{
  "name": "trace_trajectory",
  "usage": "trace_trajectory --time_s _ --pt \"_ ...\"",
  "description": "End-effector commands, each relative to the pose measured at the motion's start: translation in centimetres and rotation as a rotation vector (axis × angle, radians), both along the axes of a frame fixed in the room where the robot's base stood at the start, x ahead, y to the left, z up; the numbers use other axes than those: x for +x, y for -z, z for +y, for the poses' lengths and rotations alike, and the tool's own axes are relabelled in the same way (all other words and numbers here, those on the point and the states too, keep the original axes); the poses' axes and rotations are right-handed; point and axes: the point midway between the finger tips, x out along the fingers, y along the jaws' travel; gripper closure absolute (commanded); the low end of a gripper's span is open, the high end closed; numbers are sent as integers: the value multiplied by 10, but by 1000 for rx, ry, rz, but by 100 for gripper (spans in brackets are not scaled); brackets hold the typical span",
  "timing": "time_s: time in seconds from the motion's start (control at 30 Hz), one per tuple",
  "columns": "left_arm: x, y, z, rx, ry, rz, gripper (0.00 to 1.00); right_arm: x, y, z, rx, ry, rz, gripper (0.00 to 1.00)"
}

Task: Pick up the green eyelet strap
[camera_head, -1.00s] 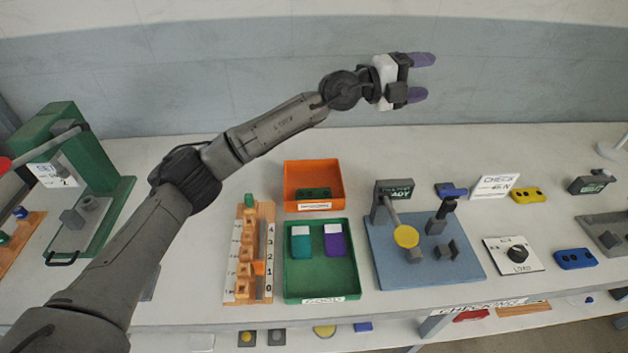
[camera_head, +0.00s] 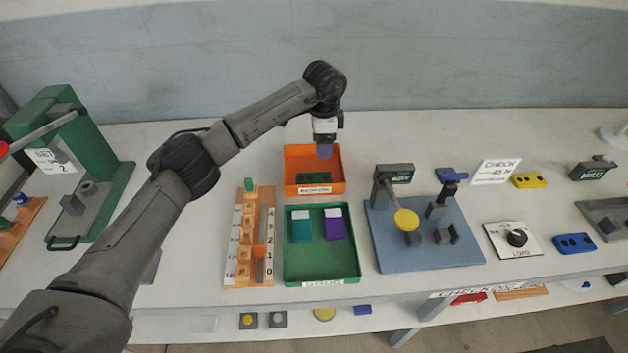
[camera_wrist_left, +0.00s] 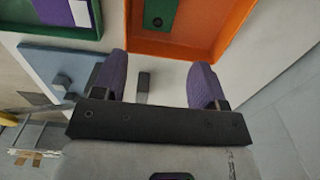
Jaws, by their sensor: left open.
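The green eyelet strap (camera_head: 313,178), a dark green piece with round holes, lies in the orange tray (camera_head: 291,190) in the head view. In the left wrist view the strap (camera_wrist_left: 158,14) shows at the top edge, in a corner of the orange tray (camera_wrist_left: 172,50), partly cut off by the picture edge. My left gripper (camera_head: 325,151) points down above the back right part of the orange tray, apart from the strap. In the left wrist view its two purple fingers (camera_wrist_left: 156,80) are spread with nothing between them. My right gripper is not in view.
A green tray (camera_head: 321,276) with teal and purple pieces stands in front. A wooden rack (camera_head: 246,280) is left of it. A blue-based fixture (camera_head: 400,255) with a yellow disc stands to the right. A green press (camera_head: 90,160) is far left. The bench behind the trays is bare.

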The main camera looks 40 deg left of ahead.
Motion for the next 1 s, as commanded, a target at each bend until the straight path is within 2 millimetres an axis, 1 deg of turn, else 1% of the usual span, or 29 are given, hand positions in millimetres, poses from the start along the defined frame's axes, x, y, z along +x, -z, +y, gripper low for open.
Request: trace_trajectory --time_s 0.03,0.1,0.3,0.5,0.77,0.87,1.0 --pt "-1 12 0 1 -5 4 34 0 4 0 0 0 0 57" --pt "-1 25 0 0 -7 4 34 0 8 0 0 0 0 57" --pt "-1 56 0 -1 -5 2 34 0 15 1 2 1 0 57" --pt "0 72 0 -1 -4 1 34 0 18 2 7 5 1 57" --pt "-1 82 1 -1 -4 1 34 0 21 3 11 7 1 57" --pt "-2 92 1 -1 -4 1 34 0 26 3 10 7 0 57" --pt "-4 111 3 -1 -4 2 34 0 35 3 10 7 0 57"
